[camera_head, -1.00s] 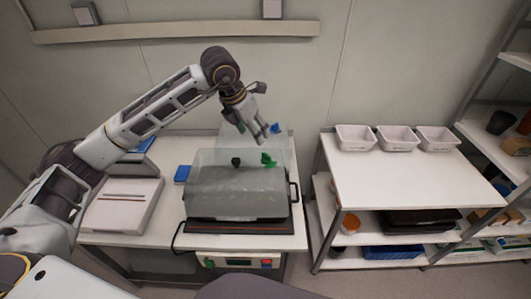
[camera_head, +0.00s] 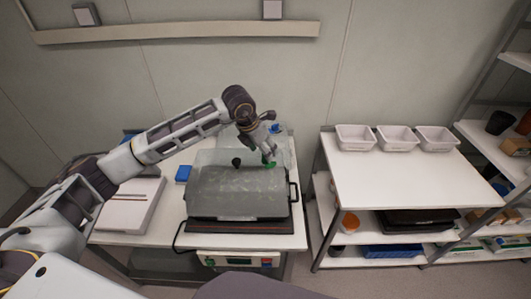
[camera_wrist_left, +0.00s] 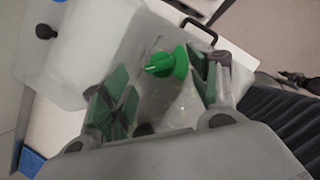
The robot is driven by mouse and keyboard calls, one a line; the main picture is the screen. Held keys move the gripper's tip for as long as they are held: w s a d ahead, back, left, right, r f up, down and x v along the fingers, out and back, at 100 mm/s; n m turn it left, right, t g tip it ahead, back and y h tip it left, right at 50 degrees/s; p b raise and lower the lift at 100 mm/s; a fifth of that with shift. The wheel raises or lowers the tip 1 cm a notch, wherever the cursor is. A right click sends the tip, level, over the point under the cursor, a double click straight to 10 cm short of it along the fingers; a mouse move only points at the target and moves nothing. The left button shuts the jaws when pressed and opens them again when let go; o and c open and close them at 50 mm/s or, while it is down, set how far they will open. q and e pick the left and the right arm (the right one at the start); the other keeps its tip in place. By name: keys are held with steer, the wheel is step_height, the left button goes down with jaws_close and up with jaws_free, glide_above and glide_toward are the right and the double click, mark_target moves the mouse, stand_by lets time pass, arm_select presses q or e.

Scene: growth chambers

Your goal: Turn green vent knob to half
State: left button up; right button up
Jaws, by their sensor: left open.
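The green vent knob (camera_wrist_left: 168,64) is on the clear chamber lid, between the open fingers of my left gripper (camera_wrist_left: 160,100) in the left wrist view. Its pointer ridge points left in that view, and the fingers appear apart from it. In the head view the knob (camera_head: 269,164) shows just below the fingertips of my left gripper (camera_head: 269,155), partly hidden by them. The chamber (camera_head: 235,192) is a grey translucent box on the table. My right gripper is not in view.
A black knob (camera_head: 236,161) and a blue knob (camera_head: 276,128) are near the green one. White bins (camera_head: 397,138) stand on the right table.

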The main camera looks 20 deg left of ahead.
arm_select(q)
steer(key=x, duration=0.2)
steer(key=shift+w+f, duration=0.1)
steer(key=shift+f, duration=0.25)
steer(key=shift+w+d+f, duration=0.1)
steer(key=shift+w+f, duration=0.05)
steer(key=shift+f, duration=0.2)
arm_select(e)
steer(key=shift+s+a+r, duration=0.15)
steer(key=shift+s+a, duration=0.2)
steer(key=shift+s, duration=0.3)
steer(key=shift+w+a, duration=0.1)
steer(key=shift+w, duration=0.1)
arm_select(q)
steer(key=shift+c, duration=0.5)
steer(key=c, duration=0.9)
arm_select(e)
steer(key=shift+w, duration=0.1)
